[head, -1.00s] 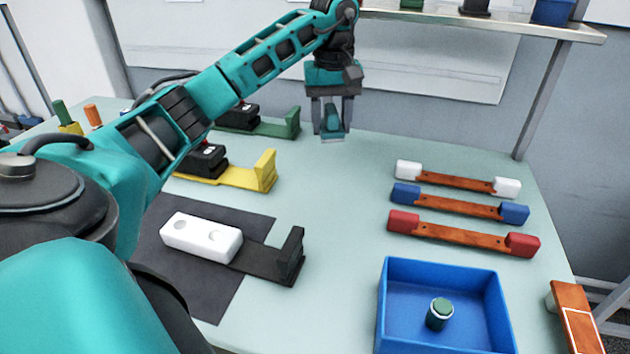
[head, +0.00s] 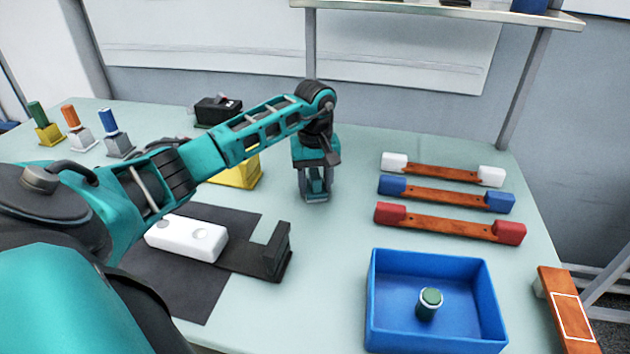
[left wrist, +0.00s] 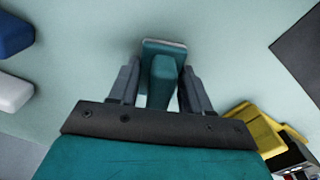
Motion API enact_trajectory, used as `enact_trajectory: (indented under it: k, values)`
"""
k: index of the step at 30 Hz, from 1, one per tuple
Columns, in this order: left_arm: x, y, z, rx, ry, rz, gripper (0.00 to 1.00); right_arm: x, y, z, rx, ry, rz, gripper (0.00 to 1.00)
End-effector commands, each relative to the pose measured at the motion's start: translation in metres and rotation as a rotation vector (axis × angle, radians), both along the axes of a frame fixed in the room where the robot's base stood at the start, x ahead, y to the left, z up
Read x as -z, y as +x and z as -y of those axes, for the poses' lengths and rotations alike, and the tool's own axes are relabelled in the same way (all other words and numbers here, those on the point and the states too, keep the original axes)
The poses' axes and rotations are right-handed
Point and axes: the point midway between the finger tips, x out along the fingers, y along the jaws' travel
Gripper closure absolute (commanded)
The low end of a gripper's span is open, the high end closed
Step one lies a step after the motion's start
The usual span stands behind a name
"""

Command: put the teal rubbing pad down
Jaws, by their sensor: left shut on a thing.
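The teal rubbing pad (head: 316,188) is held between the fingers of my left gripper (head: 316,184), low over the pale green table top (head: 340,235). In the left wrist view the pad (left wrist: 163,75) shows its teal grip between the two grey fingers (left wrist: 160,90), with a lighter edge at its far side. My left gripper is shut on it. I cannot tell whether the pad's underside touches the table. My right gripper is not in view.
A blue tray (head: 372,305) with a green-topped cylinder (head: 430,303) stands at front right. Red-, blue- and white-ended bars (head: 448,224) lie behind it. A dark mat (head: 190,290) with a white block (head: 187,238) lies left. Table around the pad is clear.

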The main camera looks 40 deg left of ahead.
Motion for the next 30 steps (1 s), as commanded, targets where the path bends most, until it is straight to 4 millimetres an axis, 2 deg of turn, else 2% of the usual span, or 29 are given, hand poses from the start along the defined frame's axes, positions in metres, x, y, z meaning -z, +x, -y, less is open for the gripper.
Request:
enact_trajectory:
  k: [9,10,18,26,30]
  values:
    - [0.003,0.000,-0.001,-0.001,0.002,0.003,0.80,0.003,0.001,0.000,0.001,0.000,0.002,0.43]
    - [0.003,0.000,-0.001,-0.001,0.001,0.002,0.51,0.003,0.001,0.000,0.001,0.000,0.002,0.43]
    - [0.002,0.000,0.000,-0.001,0.000,0.001,0.26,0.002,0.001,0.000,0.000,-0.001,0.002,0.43]
    - [0.000,0.000,0.000,0.000,0.000,0.001,0.26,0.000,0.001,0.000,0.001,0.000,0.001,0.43]
    - [-0.014,0.001,-0.001,-0.001,0.003,0.005,0.26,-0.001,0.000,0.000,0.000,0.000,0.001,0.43]
